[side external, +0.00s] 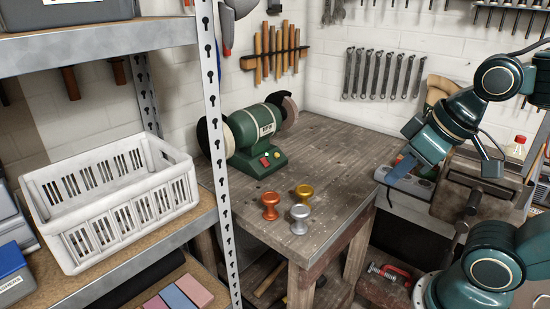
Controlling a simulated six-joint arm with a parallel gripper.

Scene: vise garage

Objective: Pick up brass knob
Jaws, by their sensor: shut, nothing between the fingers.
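The brass knob (304,194) is gold-yellow and stands upright on the wooden workbench (340,150), near its front corner. A copper-orange knob (270,206) stands to its left. A silver knob (299,219) stands just in front of it, close by. My gripper (392,184) hangs to the right of the brass knob, well apart from it, by the bench's right edge. It is shut and empty, and its fingertips are small in this view.
A green bench grinder (258,140) stands behind the knobs. A metal shelf upright (216,130) and a white crate (115,205) are at left. A vise (480,190) is at right. The bench between the knobs and my gripper is clear.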

